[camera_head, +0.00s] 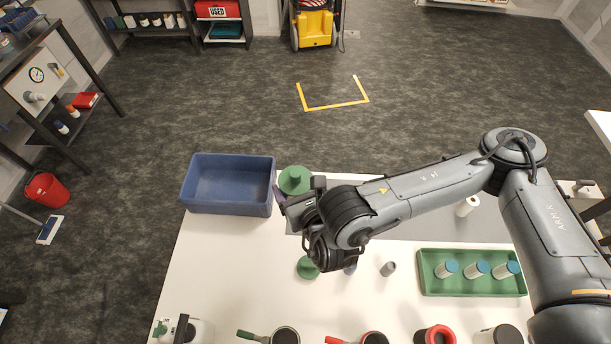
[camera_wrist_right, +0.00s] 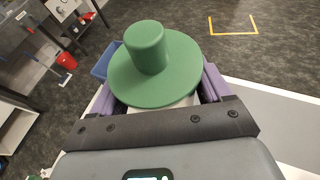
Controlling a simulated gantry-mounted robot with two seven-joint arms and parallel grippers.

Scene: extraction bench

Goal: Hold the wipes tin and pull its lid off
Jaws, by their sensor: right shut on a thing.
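The wipes tin has a wide green lid with a round knob (camera_head: 294,180) and stands at the back of the white bench, right of the blue bin. In the right wrist view the lid (camera_wrist_right: 150,65) fills the middle, and a small pale patch of the tin's body (camera_wrist_right: 183,103) shows below its rim. My right gripper (camera_head: 288,199) is shut on the tin, its purple fingers (camera_wrist_right: 163,90) on either side below the lid. The lid appears to be seated on the tin. Most of the body is hidden by the lid and my gripper. My left gripper is not in view.
The blue bin (camera_head: 229,210) is close on the left. Another green knobbed piece (camera_head: 306,268) and a grey cylinder (camera_head: 388,269) stand in front, below my wrist. A green tray (camera_head: 472,291) holds three blue-topped jars. The bench's left front area is mostly clear.

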